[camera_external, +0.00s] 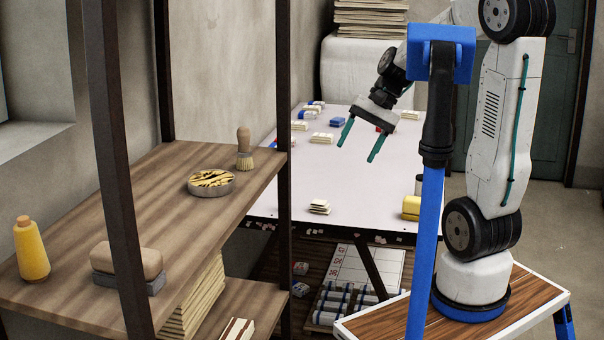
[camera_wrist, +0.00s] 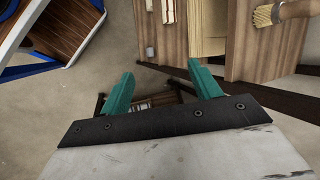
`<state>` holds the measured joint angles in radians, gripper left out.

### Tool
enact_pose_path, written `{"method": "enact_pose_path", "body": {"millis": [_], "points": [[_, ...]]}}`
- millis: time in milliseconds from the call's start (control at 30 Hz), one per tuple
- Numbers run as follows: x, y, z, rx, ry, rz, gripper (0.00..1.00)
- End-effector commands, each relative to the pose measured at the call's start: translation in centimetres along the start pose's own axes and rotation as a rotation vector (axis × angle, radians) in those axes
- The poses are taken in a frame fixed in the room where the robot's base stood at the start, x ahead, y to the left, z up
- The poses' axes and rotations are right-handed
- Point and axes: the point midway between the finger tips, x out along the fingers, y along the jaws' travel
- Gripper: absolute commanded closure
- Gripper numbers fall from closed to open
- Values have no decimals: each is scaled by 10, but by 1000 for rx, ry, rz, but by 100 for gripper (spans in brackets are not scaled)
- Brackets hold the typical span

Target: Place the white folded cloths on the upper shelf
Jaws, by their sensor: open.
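Several small white folded cloths lie apart on the white table: one (camera_external: 319,207) near its front edge, one (camera_external: 321,138) farther back, one (camera_external: 299,126) at the back left and one (camera_external: 411,115) at the back right. The wooden upper shelf (camera_external: 130,200) stands at the left; part of it seems to show in the wrist view. My gripper (camera_external: 356,152) is open and empty above the table, its two green fingers pointing down. In the wrist view my gripper (camera_wrist: 161,72) has nothing between its fingers.
The upper shelf holds a yellow bottle (camera_external: 32,250), a brush block (camera_external: 127,262), a round tin (camera_external: 211,182) and an upright brush (camera_external: 244,150). Dark posts (camera_external: 110,150) frame it. Blue-and-white bundles (camera_external: 337,122) and a yellow block (camera_external: 411,207) are on the table.

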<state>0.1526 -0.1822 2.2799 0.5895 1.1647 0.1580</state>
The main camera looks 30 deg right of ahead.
Motion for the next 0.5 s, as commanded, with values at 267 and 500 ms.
{"method": "enact_pose_path", "body": {"millis": [267, 500], "points": [[-25, 75, 93, -395, 138, 303, 37], [-36, 121, 120, -572, 218, 473, 37]]}}
